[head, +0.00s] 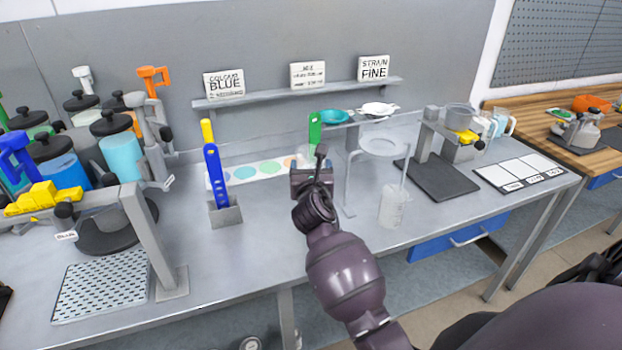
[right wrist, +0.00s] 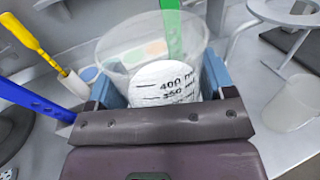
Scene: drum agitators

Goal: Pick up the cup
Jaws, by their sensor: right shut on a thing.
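A clear measuring cup (right wrist: 150,45) with a white band marked 400 and 350 fills the upper middle of the right wrist view. My right gripper (head: 312,177) is shut on it; the blue-grey fingers (right wrist: 160,92) press on either side of its wall. In the head view my gripper hides most of this cup. I cannot tell whether it touches the bench. A second clear cup (head: 392,207) stands upright on the bench to the right, below a round stand. It also shows in the right wrist view (right wrist: 290,102). My left gripper is out of view.
A green handle (head: 314,132) rises behind the held cup; its base is hidden. A blue-handled tool (head: 215,172) stands in a grey holder at the left. The ring stand (head: 383,147) is close on the right. The front bench (head: 250,245) is clear.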

